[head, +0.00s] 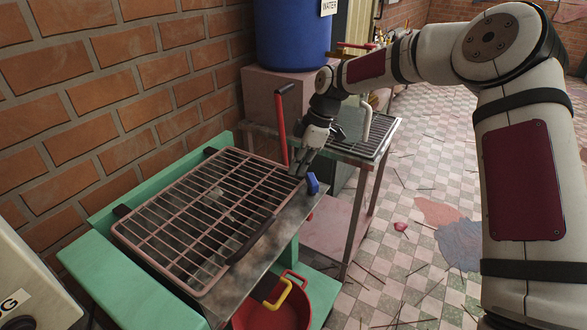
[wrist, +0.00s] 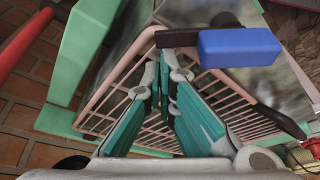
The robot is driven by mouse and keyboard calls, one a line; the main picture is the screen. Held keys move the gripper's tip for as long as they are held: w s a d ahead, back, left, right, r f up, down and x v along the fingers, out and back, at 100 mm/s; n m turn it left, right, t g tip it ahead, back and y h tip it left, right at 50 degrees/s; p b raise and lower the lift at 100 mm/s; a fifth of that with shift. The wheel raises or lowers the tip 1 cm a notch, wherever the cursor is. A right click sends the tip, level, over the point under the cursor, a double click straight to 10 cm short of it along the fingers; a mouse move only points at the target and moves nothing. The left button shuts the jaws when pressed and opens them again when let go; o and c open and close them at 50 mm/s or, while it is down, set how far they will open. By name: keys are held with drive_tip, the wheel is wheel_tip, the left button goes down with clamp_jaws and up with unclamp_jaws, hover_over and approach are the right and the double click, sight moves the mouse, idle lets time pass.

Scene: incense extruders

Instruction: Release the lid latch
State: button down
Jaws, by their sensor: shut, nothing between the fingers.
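The lid is a pink wire grid (head: 205,215) lying flat over a metal tray on a green frame, with a black handle (head: 252,241) along its front edge. The latch is a blue block (head: 312,184) at the lid's right corner. In the wrist view the blue latch (wrist: 240,47) joins a dark piece at the grid's corner. My gripper (head: 299,174) points down at that corner, just left of the blue block. Its teal fingers (wrist: 167,58) are shut and empty, with the tips close to the dark piece; I cannot tell whether they touch.
A red lever (head: 282,130) with a black grip stands behind the lid's right corner. A metal rack table (head: 365,140) and a blue water barrel (head: 290,35) are behind. A red pot (head: 270,312) sits below the lid's front. Sticks litter the tiled floor at right.

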drive_tip(key=d+m, duration=0.1)
drive_tip(key=m, duration=0.1)
drive_tip(key=d+m+t, duration=0.1)
drive_tip(key=shift+w+m+p, duration=0.3)
drive_tip(key=shift+m, duration=0.1)
drive_tip(key=m, duration=0.1)
drive_tip(key=d+m+t, duration=0.1)
drive_tip(key=shift+w+d+m, duration=0.1)
drive_tip(key=shift+d+m, duration=0.15)
drive_tip(key=shift+m, duration=0.15)
drive_tip(key=shift+d+p, duration=0.3)
drive_tip(key=shift+d, duration=0.15)
